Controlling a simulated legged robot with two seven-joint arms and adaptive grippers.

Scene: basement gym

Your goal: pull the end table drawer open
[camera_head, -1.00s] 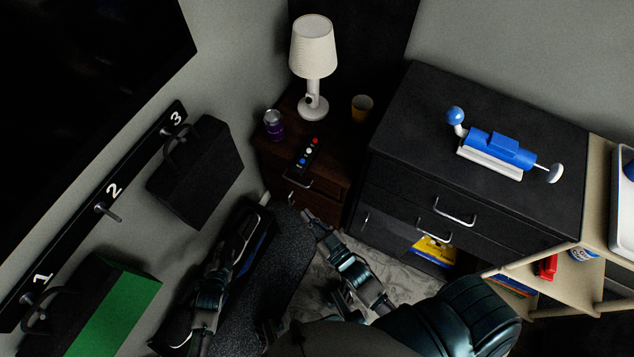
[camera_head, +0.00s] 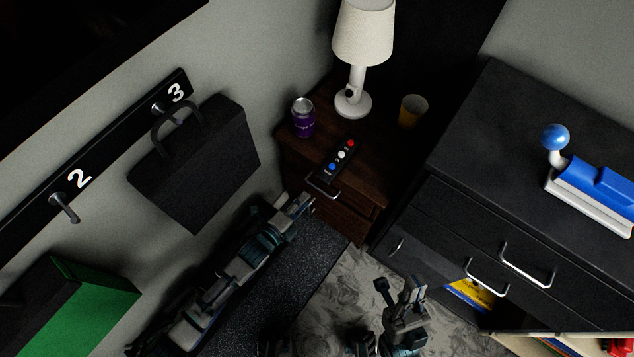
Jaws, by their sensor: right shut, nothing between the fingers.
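The end table (camera_head: 377,155) is dark brown wood and stands in the corner at upper centre. Its drawer front (camera_head: 345,205) carries a curved metal handle (camera_head: 322,190). The drawer looks closed, though the dark wood makes a small gap hard to judge. My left gripper (camera_head: 303,204) is just below and left of the handle. Its fingers are small and dark, and I cannot tell whether they are apart or touch the handle. My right gripper (camera_head: 398,290) is shut and empty, lower right over the grey patterned floor, away from the end table.
A white lamp (camera_head: 363,35), purple can (camera_head: 303,118), remote (camera_head: 339,158) and yellow cup (camera_head: 412,111) stand on the end table. A black dresser (camera_head: 520,150) is close on the right. A black bag (camera_head: 195,165) hangs on the left wall.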

